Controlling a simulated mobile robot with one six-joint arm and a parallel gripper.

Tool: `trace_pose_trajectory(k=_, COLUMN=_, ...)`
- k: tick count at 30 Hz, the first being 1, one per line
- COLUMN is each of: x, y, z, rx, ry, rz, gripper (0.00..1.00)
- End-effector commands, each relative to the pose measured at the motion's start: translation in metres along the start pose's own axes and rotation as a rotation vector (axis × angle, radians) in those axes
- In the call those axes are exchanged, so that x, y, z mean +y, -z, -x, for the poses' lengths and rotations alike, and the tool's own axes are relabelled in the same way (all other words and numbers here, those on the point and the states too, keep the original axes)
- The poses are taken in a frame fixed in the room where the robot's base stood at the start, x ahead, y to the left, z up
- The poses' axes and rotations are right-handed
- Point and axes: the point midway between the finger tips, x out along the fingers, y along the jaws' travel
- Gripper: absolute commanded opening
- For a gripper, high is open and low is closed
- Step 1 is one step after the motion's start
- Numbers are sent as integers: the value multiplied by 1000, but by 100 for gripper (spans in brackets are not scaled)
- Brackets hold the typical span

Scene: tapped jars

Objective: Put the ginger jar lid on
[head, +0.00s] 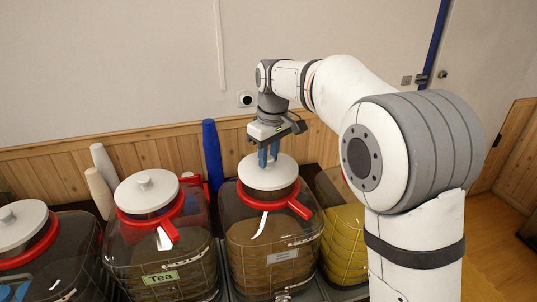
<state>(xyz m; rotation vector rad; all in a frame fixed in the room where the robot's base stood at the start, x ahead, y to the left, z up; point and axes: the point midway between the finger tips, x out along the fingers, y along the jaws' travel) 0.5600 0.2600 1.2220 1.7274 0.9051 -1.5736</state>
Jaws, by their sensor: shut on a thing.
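A round white lid (267,172) is in my gripper (268,156), whose blue fingers are shut on it from above at its middle. The lid is level and over the mouth of a large clear jar (262,245) with brown contents and a red ring (296,208). A dark neck shows between lid and ring; I cannot tell whether the lid rests on it or hangs just above. The jar's small grey label (283,256) is too small to read, so I cannot confirm it is the ginger jar.
A jar labelled Tea (160,278) stands just left, with its white lid (146,190) on. Another lidded jar (60,275) is at far left. A jar with yellow contents (346,240) is close on the right, partly behind my arm. The wall is close behind.

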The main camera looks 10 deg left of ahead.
Motion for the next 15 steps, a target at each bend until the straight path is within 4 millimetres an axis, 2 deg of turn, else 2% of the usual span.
trace_pose_trajectory(k=15, x=0, y=-1, z=-14, rx=0, ry=0, rz=0, gripper=0)
